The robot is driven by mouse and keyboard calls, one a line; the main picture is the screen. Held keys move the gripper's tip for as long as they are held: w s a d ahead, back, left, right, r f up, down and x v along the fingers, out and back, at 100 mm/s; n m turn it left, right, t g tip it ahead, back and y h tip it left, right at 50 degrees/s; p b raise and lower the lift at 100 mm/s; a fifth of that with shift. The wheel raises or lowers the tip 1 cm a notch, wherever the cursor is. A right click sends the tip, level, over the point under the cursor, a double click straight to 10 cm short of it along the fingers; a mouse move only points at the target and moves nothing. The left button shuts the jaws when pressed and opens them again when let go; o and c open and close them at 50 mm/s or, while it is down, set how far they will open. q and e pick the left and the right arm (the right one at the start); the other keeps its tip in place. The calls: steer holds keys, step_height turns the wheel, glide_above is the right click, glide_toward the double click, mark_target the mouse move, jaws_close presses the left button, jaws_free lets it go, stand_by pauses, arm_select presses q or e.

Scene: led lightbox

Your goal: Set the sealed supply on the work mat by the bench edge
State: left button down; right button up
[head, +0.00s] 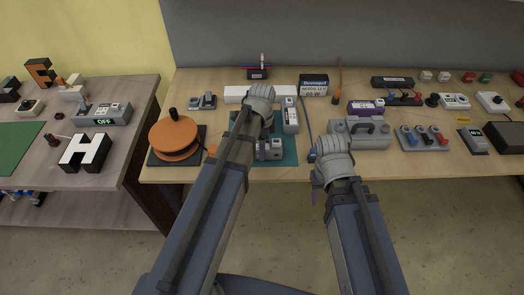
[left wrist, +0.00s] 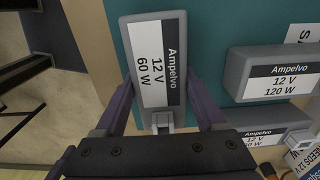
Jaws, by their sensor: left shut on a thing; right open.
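The teal work mat (head: 289,155) lies at the bench's front edge in the head view, partly hidden by my left arm. It also shows in the left wrist view (left wrist: 215,55). My left gripper (left wrist: 160,95) is shut on a grey supply labelled Ampelvo 12 V 60 W (left wrist: 132,60). The supply is over the mat's edge-side part; I cannot tell whether it touches. It shows beside my forearm in the head view (head: 272,151). A 12 V 120 W supply (left wrist: 280,90) sits farther in on the mat. My right gripper (head: 321,172) is open and empty near the bench's front edge.
Another Ampelvo supply (left wrist: 262,138) lies beside the mat; it also shows in the head view (head: 290,117). An orange reel (head: 173,137) stands left of the mat. A grey handled case (head: 362,140) is right of my right gripper. A labelled box (head: 313,85) stands behind.

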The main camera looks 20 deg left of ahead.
arm_select(q)
steer(key=shift+f, duration=0.15)
jaws_free()
stand_by(0.4)
step_height(320, 180, up, 12)
steer(key=r+p, duration=0.1)
steer(key=p, duration=1.1)
steer(key=s+d+n+y, duration=0.1)
steer(key=s+d+n, duration=0.9)
steer(key=s, duration=0.4)
steer(key=shift+s+d+f+n, duration=0.2)
steer(key=shift+d+f+n, duration=0.05)
steer(key=shift+n, duration=0.25)
